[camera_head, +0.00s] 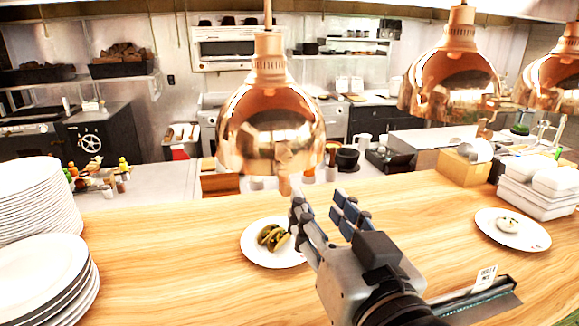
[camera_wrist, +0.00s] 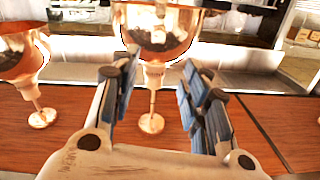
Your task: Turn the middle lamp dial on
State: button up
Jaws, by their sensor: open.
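Several copper heat lamps hang over the wooden counter (camera_head: 180,235). In the head view one large lamp (camera_head: 270,120) is left of centre, another (camera_head: 455,80) is right of centre, and a third (camera_head: 558,78) is cut by the right edge. My gripper (camera_head: 320,203) is open and empty, below and right of the large lamp. In the wrist view, a copper lamp (camera_wrist: 158,30) appears upside down beyond and between the open fingers of my gripper (camera_wrist: 160,68). A second lamp (camera_wrist: 18,60) is at left. I cannot make out a lamp dial in either view.
Another plate (camera_head: 530,237) is at right, near a small card (camera_head: 486,277) on a dark tray. Stacked plates (camera_head: 45,280) stand at left, and white dishes (camera_head: 540,190) at far right.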

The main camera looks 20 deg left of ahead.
jog(key=p, duration=0.6)
send_near(287, 158)
jog(key=v, duration=0.2)
jog(key=p+x, duration=0.4)
jog(key=x, duration=0.6)
grip_shut()
